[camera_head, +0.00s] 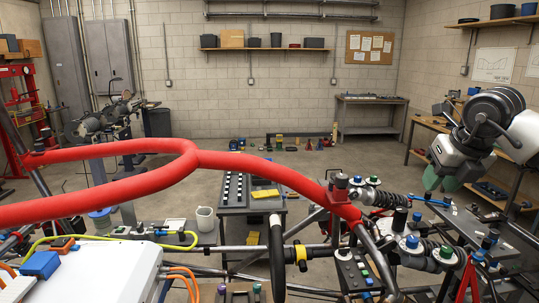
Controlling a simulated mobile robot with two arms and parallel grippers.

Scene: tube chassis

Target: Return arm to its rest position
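My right arm comes in from the right edge, bent, with dark round joints and pale links. My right gripper (441,181) hangs at its end, with green fingertips pointing down. It is above the right side of the chassis, apart from the parts below, and I see nothing held in it. The gap between its fingers is too small to judge. I cannot make out my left gripper in this view.
A red tube frame (245,161) crosses the foreground. Below it are hoses, coil shock absorbers (432,258) and a grey tray (478,228) at the right. A workbench (370,118) stands at the back wall.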

